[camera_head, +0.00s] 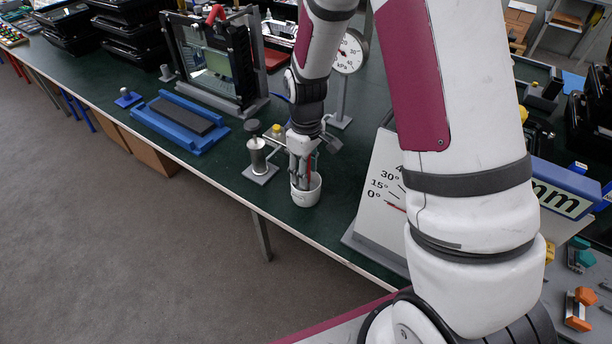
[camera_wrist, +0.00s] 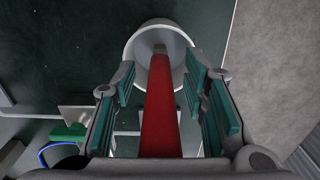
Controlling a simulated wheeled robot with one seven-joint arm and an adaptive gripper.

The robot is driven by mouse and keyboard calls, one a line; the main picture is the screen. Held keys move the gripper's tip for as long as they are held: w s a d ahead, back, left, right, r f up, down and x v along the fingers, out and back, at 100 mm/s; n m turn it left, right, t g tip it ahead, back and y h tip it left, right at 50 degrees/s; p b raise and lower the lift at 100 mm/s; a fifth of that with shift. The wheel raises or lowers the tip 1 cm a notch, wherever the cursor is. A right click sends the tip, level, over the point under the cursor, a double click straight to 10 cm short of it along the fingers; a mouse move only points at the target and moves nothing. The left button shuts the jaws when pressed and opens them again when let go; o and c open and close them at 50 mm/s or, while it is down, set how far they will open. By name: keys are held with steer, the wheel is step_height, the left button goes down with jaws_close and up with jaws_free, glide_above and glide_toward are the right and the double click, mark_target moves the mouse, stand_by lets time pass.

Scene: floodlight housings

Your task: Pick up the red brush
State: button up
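The red brush (camera_wrist: 160,108) stands in a white cup (camera_wrist: 142,45) in the wrist view, its red handle running between my gripper's fingers. In the head view a thin strip of the red handle (camera_head: 310,168) shows above the cup (camera_head: 306,192), near the table's front edge. My gripper (camera_wrist: 163,100) is open around the handle, with green pads on both sides and a visible gap on each side. It also shows in the head view (camera_head: 303,165), pointing down right over the cup. The lower end of the brush is hidden inside the cup.
A metal cylinder on a stand (camera_head: 259,160) is close left of the cup. A white angle-scale board (camera_head: 385,195) stands to its right, and a round dial gauge (camera_head: 349,52) behind. A blue tray (camera_head: 180,122) and a framed housing (camera_head: 215,60) lie further left.

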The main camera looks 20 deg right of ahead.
jaws_close()
steer(key=shift+r, duration=0.15)
step_height(320, 180, up, 10)
steer(key=shift+f, duration=0.1)
stand_by(0.5)
